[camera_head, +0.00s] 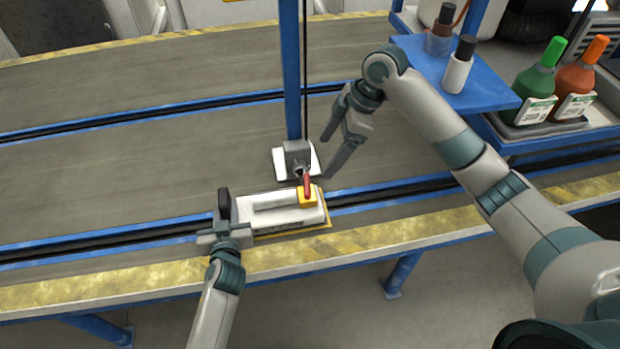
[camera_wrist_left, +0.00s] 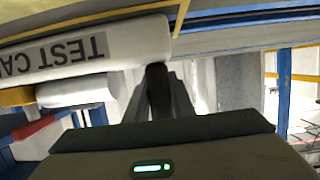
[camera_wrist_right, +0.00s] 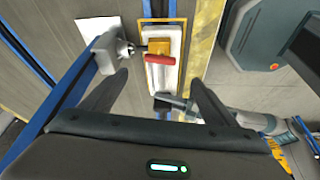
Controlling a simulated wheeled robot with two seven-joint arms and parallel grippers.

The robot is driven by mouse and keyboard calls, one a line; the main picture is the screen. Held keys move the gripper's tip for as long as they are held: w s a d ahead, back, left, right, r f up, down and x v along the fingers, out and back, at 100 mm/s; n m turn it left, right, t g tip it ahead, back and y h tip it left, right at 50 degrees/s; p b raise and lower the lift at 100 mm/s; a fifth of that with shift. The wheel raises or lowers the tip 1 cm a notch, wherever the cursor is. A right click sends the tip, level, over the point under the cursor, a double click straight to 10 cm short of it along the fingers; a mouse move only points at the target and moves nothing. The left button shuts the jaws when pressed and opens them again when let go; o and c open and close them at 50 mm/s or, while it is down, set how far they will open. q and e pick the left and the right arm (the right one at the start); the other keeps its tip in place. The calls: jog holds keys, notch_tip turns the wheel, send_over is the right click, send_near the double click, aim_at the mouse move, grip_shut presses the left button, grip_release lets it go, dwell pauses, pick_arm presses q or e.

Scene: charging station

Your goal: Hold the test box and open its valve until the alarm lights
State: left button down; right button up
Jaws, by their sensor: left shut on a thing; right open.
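The test box (camera_head: 285,211) is a white case on the near edge of the conveyor, with part of the label "TEST CA" readable in the left wrist view (camera_wrist_left: 130,45). Its valve is a red handle (camera_head: 307,184) on a yellow block (camera_head: 307,198) at the right end; the handle also shows in the right wrist view (camera_wrist_right: 160,60). My left gripper (camera_head: 226,212) is shut on the left end of the box. My right gripper (camera_head: 329,155) is open and empty, above and right of the valve, apart from it. No lit alarm is discernible.
A grey device (camera_head: 298,157) with a nozzle sits on a white plate at the foot of a blue post (camera_head: 291,70), just behind the valve. Bottles stand on blue shelves (camera_head: 470,85) at the right. The conveyor (camera_head: 120,165) is clear on the left.

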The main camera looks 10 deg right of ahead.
aim_at(308, 183)
jog(key=shift+f, duration=0.1)
jog(key=x, duration=1.2)
jog(key=shift+d, duration=0.1)
jog(key=c, duration=1.1)
jog(key=shift+o, duration=0.2)
